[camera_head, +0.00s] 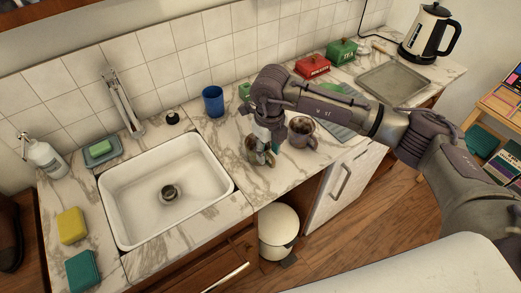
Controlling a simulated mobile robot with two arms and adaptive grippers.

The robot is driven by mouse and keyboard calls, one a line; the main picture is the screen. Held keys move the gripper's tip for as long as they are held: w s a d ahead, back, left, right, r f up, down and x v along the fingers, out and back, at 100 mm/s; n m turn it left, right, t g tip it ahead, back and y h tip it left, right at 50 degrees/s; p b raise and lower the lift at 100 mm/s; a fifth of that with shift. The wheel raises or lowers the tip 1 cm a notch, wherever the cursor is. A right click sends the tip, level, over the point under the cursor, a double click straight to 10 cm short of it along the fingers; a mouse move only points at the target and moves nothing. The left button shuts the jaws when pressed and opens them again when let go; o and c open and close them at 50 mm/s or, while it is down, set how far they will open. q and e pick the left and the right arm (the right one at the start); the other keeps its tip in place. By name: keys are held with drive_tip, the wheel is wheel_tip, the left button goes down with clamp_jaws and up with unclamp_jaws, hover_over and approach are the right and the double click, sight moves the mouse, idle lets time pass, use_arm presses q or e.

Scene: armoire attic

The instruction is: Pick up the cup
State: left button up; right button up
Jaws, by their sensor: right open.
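A blue cup (213,101) stands upright on the marble counter near the tiled wall, right of the sink. A mug-like cup (301,133) with a dark inside stands further right, near the counter's front edge. My right gripper (262,157) reaches in from the right and points down over the counter, just left of the mug and to the right of and in front of the blue cup. It is open, and I see no cup held in it. Its fingers partly overlap the counter edge in the picture. My left gripper is not in view.
A white sink (166,194) with a faucet (122,103) fills the left counter. Red (313,67) and green (341,52) tins, a metal tray (393,82) and a kettle (430,34) stand at the right. A white bin (278,228) is on the floor below.

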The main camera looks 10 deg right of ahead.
drive_tip(key=f, duration=0.1)
drive_tip(key=f+p, duration=0.1)
drive_tip(key=f, duration=0.1)
drive_tip(key=f+p, duration=0.1)
drive_tip(key=f, duration=0.1)
drive_tip(key=shift+d, duration=0.4)
drive_tip(key=shift+f, duration=0.2)
clamp_jaws()
drive_tip(key=shift+w, duration=0.1)
